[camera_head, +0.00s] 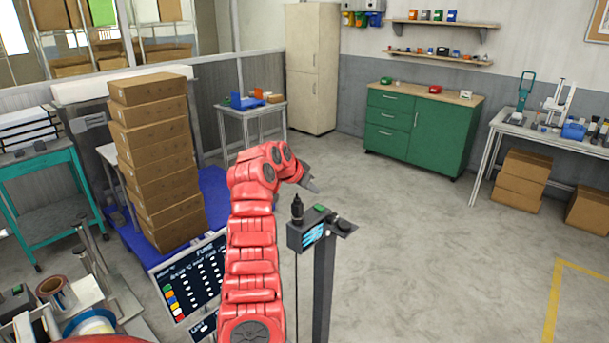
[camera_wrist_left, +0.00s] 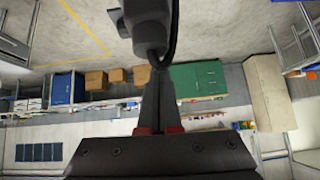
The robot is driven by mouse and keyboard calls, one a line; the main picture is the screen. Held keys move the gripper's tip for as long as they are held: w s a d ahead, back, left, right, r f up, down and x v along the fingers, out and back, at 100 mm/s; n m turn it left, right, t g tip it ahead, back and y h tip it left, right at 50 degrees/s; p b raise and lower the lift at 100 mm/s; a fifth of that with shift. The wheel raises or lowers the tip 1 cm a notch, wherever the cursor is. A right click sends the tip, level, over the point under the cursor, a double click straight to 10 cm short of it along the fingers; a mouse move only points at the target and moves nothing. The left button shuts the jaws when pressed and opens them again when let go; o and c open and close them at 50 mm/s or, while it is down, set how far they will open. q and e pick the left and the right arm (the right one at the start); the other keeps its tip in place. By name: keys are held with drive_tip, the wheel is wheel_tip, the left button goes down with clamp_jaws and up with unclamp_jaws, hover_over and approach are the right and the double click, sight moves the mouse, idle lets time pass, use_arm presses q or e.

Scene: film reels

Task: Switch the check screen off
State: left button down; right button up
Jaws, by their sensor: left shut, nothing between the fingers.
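A small dark box (camera_head: 299,243) on a dark post carries a lit blue-white screen (camera_head: 314,235), which I take to be the check screen. On its top are a green button (camera_head: 319,208) and an upright black part (camera_head: 297,210). A dark round knob (camera_head: 343,224) sits on a plate at its right. My left gripper (camera_head: 313,187) is shut and empty, above and behind the box, apart from the green button in the picture. In the left wrist view its fingers (camera_wrist_left: 158,98) lie together, with a dark cabled object (camera_wrist_left: 150,25) beyond them. My right gripper is out of view.
A dark printed board (camera_head: 195,278) stands left of my left arm. Stacked cartons (camera_head: 155,160) are behind it. A green cabinet (camera_head: 418,130) and a workbench (camera_head: 545,128) line the back and right. The floor right of the post is clear.

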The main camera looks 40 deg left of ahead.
sight(316, 206)
use_arm(q)
drive_tip(key=f, duration=0.1)
drive_tip(key=f+p, duration=0.1)
drive_tip(key=f, duration=0.1)
drive_tip(key=shift+w+f+p, duration=0.2)
drive_tip(key=shift+w+p, duration=0.05)
drive_tip(key=shift+p, duration=0.1)
drive_tip(key=shift+a+f, duration=0.1)
drive_tip(key=shift+f, duration=0.5)
drive_tip(key=f+b, duration=0.1)
drive_tip(key=b, duration=0.3)
drive_tip(key=shift+a+f+h, duration=0.1)
drive_tip(key=shift+f+h, duration=0.25)
drive_tip(key=shift+h, duration=0.05)
drive_tip(key=shift+s+r+n+b, duration=0.1)
drive_tip(key=shift+r+n+b, duration=0.1)
drive_tip(key=shift+n+b, duration=0.1)
drive_tip(key=shift+a+r+p, duration=0.15)
drive_tip(key=shift+r+p, duration=0.05)
drive_tip(key=shift+p, duration=0.2)
drive_tip(key=shift+f, duration=0.1)
